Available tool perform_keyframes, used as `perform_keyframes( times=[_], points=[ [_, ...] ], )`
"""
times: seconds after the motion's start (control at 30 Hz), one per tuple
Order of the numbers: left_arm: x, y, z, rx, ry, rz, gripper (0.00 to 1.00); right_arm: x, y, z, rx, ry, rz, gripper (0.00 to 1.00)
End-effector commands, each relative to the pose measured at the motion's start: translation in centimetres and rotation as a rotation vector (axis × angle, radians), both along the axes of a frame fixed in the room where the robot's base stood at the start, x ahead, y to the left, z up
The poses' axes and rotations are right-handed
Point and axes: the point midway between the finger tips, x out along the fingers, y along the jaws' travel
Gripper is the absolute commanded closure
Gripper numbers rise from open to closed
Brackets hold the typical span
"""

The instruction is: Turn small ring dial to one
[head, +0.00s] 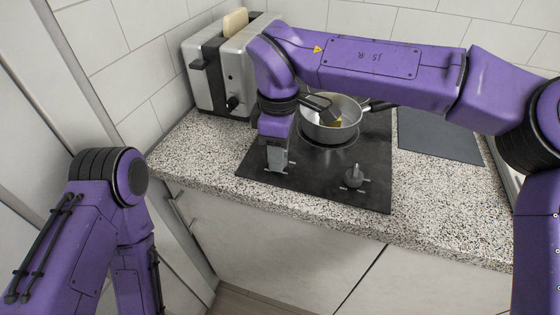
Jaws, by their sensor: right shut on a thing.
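The black cooktop (320,186) is set in the speckled counter and has two dials along its front edge. The right-hand dial (353,177) stands clear, with pale marks around it. My right gripper (278,165) points down over the left-hand dial position and is shut on that dial, which its fingers almost wholly hide. Pale marks show on both sides of the fingers. I cannot read the dial's setting. My left arm hangs at the left, and its gripper is out of view.
A toaster (216,75) with bread stands at the back left. A dark flat board (440,135) lies to the right. The counter's front strip (420,220) is clear.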

Motion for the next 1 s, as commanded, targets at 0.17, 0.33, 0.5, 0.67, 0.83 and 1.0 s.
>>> perform_keyframes(
  times=[0.17,0.33,0.5,0.67,0.83,1.0],
  points=[
    [0.0,0.0,-1.6,0.0,0.0,0.0,0.42,0.0,0.1,-0.2,0.002,-0.001,-0.081,0.93],
    [0.0,0.0,-2.2,0.0,0.0,0.0,0.42,0.0,0.1,-0.1,0.002,-0.001,-0.126,0.93],
    [0.0,0.0,-2.3,0.0,0.0,0.0,0.42,0.0,0.1,0.1,0.002,0.0,-0.143,0.93],
    [0.0,0.0,-2.3,0.0,0.0,0.0,0.42,0.0,0.1,0.1,0.001,0.0,-0.145,0.93],
    [0.0,0.0,-2.3,0.0,0.0,0.0,0.42,0.0,0.1,0.1,0.001,0.0,-0.145,0.93],
    [0.0,0.0,-2.3,0.0,0.0,0.0,0.42,0.0,0.0,0.1,0.001,0.0,-0.145,0.38]
  ],
)
